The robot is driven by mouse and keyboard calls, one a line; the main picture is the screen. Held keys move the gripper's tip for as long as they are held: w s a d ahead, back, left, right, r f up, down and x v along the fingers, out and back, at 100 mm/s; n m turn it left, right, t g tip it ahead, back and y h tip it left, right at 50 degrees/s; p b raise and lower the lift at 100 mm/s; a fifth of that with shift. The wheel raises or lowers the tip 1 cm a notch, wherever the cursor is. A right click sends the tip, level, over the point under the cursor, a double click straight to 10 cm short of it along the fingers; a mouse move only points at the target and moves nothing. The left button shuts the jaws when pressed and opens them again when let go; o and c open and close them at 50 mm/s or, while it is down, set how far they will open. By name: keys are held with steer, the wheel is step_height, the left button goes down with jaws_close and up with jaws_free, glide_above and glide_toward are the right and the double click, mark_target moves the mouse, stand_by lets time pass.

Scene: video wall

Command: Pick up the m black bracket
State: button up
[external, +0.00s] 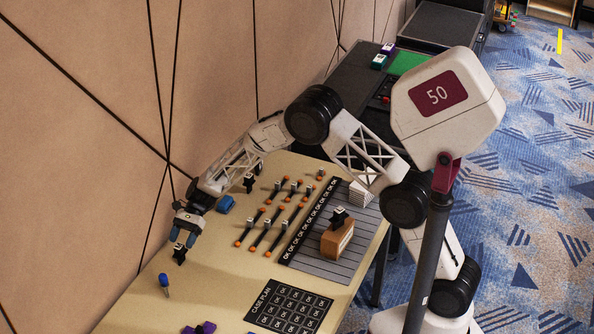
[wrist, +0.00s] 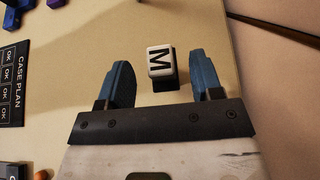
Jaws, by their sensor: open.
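The m black bracket (wrist: 165,82) shows a white top face with a black letter M in the wrist view. It stands on the tan table between the two blue fingers of my gripper (wrist: 161,66), with a visible gap on each side. In the external view a black bracket (external: 179,255) is just below my gripper (external: 184,239), at the left side of the table. My gripper is open and holds nothing. I cannot tell from these views how far the fingertips are above the table.
The wall (external: 90,130) runs close along the left table edge. A blue piece (external: 226,204), another black bracket (external: 250,184) and several orange-ended rods (external: 268,233) lie nearby. A blue-handled tool (external: 164,281) is nearer the front. A dark CASE PLAN mat (external: 252,315) lies at the front right.

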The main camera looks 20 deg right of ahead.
mark_target(180, 254)
steer(key=shift+x, duration=1.4)
jaws_close()
